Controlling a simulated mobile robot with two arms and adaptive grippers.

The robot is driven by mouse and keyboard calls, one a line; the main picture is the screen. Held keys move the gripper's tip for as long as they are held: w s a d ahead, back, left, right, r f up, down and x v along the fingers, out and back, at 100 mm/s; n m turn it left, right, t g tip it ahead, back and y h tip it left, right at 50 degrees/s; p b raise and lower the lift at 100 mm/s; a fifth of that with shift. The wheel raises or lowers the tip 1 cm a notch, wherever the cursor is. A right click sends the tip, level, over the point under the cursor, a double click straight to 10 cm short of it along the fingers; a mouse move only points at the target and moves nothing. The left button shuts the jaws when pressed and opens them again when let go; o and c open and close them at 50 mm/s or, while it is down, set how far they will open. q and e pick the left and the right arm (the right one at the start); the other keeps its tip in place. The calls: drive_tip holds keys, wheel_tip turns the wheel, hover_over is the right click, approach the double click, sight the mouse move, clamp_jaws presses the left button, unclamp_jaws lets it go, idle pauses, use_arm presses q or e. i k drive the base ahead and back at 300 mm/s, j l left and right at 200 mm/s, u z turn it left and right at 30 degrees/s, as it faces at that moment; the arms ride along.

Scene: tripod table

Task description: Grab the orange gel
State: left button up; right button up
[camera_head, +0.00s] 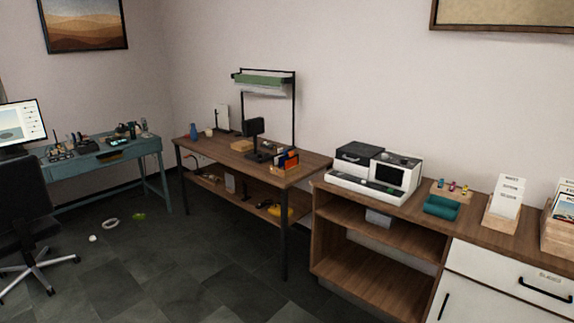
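Several upright coloured pieces stand together near the right end of the wooden workbench (225,160), and an orange piece (291,164) shows among them. It is small in the head view, so I cannot tell for sure whether it is the orange gel. Neither of my grippers is in view, and nothing is seen held.
A black stand (254,140) stands beside the coloured pieces. A wooden cabinet (375,235) bearing a white device (372,172) adjoins on the right. Dark floor (190,270) is clear in front.

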sight(293, 160)
drive_tip(key=i+l+u, duration=0.2)
drive_tip(key=i, duration=1.45)
drive_tip(key=j, duration=0.1)
